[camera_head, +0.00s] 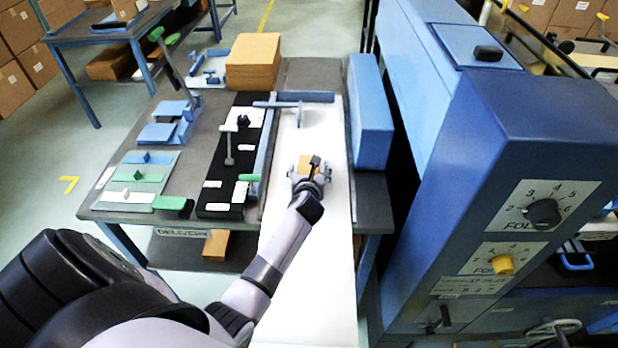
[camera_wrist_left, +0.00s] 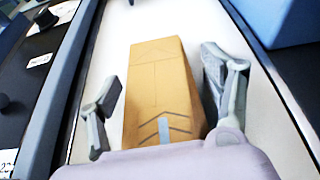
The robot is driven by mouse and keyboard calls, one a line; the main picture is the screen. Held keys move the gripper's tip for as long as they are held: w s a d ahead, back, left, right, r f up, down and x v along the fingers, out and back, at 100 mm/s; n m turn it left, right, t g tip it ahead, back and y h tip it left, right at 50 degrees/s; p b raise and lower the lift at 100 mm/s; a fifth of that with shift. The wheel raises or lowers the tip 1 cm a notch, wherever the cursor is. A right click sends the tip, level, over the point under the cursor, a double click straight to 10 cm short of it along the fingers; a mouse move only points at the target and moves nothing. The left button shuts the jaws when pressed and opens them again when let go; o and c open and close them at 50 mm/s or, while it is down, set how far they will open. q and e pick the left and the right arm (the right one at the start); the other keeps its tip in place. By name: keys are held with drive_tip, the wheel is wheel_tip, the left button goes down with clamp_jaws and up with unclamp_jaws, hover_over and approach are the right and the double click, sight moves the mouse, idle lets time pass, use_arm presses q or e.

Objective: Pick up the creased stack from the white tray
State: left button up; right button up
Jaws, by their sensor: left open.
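The creased stack (camera_wrist_left: 157,85) is a brown kraft block with printed lines and dark chevrons. It lies on the long white tray (camera_head: 300,240), which also shows in the left wrist view (camera_wrist_left: 110,60). In the head view the stack (camera_head: 305,163) is mostly hidden behind my left gripper (camera_head: 310,172). In the left wrist view my left gripper (camera_wrist_left: 165,105) is open, with one finger on each side of the stack's near part. A gap shows at the left finger; the right finger is very close to the stack's side. My right gripper is not in view.
A blue rail (camera_head: 265,150) runs along the tray's left side, and a blue block (camera_head: 370,115) stands at its right. A black panel (camera_head: 228,165) lies left of the rail. A larger brown stack (camera_head: 253,62) sits at the back. A tall blue machine (camera_head: 470,160) stands at the right.

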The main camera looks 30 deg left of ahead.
use_arm(q)
drive_tip(key=shift+w+a+f, duration=0.1)
drive_tip(key=shift+w, duration=0.05)
drive_tip(key=shift+c, duration=0.4)
drive_tip(key=c, duration=1.2)
drive_tip(key=shift+c, duration=0.4)
